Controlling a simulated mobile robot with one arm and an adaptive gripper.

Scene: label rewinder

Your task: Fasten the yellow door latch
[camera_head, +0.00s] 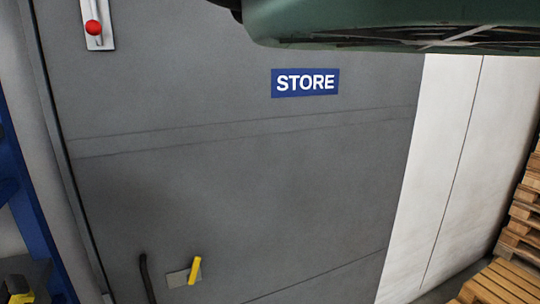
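The yellow door latch (195,270) is a short yellow lever on a small grey plate (177,278), low on the large grey door (240,190). The lever stands close to upright, leaning slightly to the right at its top. I cannot tell from this view whether it is fastened. A black bar handle (147,279) is just left of the plate. A blue STORE sign (305,83) is higher on the door. My gripper is not in view.
A red knob (93,28) on a pale plate is at the top left. A blue post (22,190) stands at the left edge. Wooden pallets (515,225) are stacked at the right by a pale wall (445,170). A dark green shape at the top is unclear.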

